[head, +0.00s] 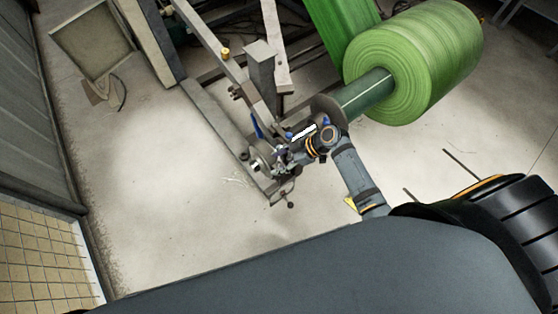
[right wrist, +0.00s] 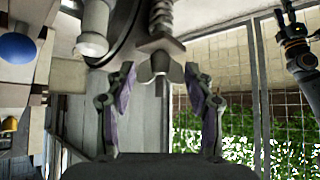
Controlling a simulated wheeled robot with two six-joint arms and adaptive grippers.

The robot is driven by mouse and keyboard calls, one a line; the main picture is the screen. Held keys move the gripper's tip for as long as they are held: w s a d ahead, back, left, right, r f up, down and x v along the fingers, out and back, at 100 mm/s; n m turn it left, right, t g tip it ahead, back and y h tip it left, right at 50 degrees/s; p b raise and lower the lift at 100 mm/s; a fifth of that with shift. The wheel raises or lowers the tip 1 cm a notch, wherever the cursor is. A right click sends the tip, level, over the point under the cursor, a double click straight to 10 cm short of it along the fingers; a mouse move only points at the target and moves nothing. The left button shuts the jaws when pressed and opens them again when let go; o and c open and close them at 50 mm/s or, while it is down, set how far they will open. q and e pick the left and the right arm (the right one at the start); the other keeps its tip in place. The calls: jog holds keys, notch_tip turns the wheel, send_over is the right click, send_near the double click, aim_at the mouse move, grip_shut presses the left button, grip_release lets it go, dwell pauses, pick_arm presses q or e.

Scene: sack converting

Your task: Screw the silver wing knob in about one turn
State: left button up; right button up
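The silver wing knob (right wrist: 160,68) hangs below a coil spring on its threaded post, in the upper middle of the right wrist view. My right gripper (right wrist: 160,76) is open, with one finger on each side of the knob. Gaps show between the fingertips and the wings. In the head view my right gripper (head: 281,160) is at the lower end of the machine frame, and the knob is too small or hidden to make out there.
A large green roll (head: 415,70) sits on a shaft (head: 365,93) behind my right wrist. The grey steel frame (head: 222,112) surrounds the work spot. A rounded metal fitting (right wrist: 92,30) is close left of the knob. The floor (head: 190,215) in front is clear.

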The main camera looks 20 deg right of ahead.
jog(key=c, duration=0.7)
jog(key=shift+s+r+m+t+h+p, duration=0.1)
jog(key=shift+r+m+t+h+p, duration=0.15)
jog(key=shift+m+t+p, duration=0.6)
jog(key=m+t+h+p, duration=0.1)
jog(key=m+p, duration=0.2)
jog(key=shift+m+t+h, duration=0.25)
jog(key=shift+t+h, duration=0.1)
jog(key=m+t+h+p, duration=0.2)
jog(key=m+p, duration=0.2)
jog(key=p, duration=0.1)
jog(key=shift+h, duration=0.4)
jog(key=shift+f+m+h+p, duration=0.15)
jog(key=shift+m+h+p, duration=0.35)
jog(key=shift+m+p, duration=0.35)
jog(key=o, duration=1.2)
jog(key=shift+c, duration=0.2)
